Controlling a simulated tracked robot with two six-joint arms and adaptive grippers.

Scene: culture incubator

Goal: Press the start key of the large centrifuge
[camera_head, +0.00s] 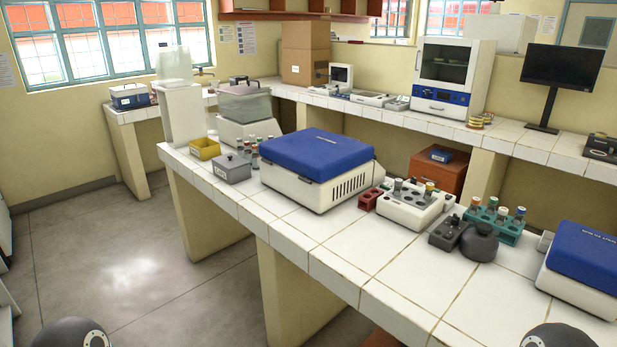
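A large centrifuge with a blue lid (318,153) and a cream body (292,187) stands on the white tiled bench (330,235), in the middle of the head view. Its lid is shut. Dark vent slots show on its right side. I cannot make out a start key on the faces that show. A second blue-lidded device (587,252) is cut off by the right edge. Neither of my grippers is in view; only dark rounded parts of my arms show at the bottom edge, well apart from the centrifuge.
Right of the centrifuge are a red tube block (370,199), a white block with tubes (408,207), a dark device (478,243) and a green tube rack (508,232). A grey box (231,168) and yellow tray (204,149) stand left. The front bench tiles are clear.

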